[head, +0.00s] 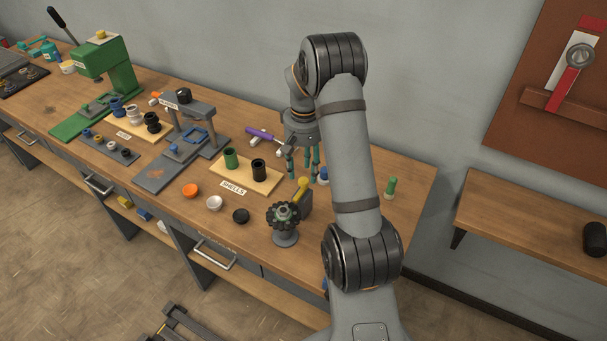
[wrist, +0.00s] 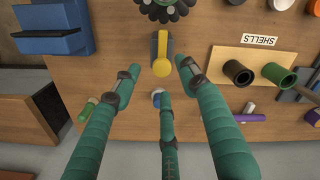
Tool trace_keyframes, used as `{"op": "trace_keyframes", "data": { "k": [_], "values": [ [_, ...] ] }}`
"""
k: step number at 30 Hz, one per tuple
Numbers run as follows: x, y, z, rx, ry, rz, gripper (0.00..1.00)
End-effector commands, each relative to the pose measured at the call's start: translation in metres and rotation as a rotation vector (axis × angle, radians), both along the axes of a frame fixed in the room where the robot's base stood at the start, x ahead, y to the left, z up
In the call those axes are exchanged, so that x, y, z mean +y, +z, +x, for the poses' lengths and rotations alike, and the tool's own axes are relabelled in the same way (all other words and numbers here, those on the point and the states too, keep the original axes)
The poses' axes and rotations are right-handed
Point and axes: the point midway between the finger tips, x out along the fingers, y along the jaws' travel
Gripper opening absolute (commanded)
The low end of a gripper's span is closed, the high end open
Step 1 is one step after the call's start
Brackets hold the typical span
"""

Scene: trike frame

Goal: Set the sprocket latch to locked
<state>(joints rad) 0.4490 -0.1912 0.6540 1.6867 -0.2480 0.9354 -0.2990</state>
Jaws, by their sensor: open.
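The dark toothed sprocket (head: 283,214) stands on a grey round base near the bench's front edge in the head view; its edge shows at the top of the wrist view (wrist: 165,8). Beside it is the latch, a yellow lever (head: 302,185) with a round knob against a dark grey block. In the wrist view the lever (wrist: 161,66) points from the block towards my gripper. My gripper (head: 304,170) has three teal fingers, open and empty, pointing down behind the latch. In the wrist view its fingertips (wrist: 160,82) are spread around the knob's near side, apparently not touching it.
A wooden board labelled SHELLS (head: 232,188) holds a green and a black cup left of the latch. Orange, white and black caps lie in front.

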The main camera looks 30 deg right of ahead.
Motion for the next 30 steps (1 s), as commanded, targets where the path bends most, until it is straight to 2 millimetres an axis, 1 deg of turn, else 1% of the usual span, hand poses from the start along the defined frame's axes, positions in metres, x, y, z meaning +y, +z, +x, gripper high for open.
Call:
{"op": "trace_keyframes", "data": {
  "k": [3,7,11,17,30],
  "values": [
    [0.001,-0.016,-0.001,0.003,0.001,0.002,0.43],
    [0.001,-0.028,0.0,0.001,0.002,0.001,0.43],
    [0.001,-0.033,0.0,0.0,0.0,0.001,0.43],
    [0.001,-0.034,0.0,-0.001,0.0,0.001,0.43],
    [0.001,-0.033,0.0,-0.001,0.0,0.0,0.18]
  ]
}}
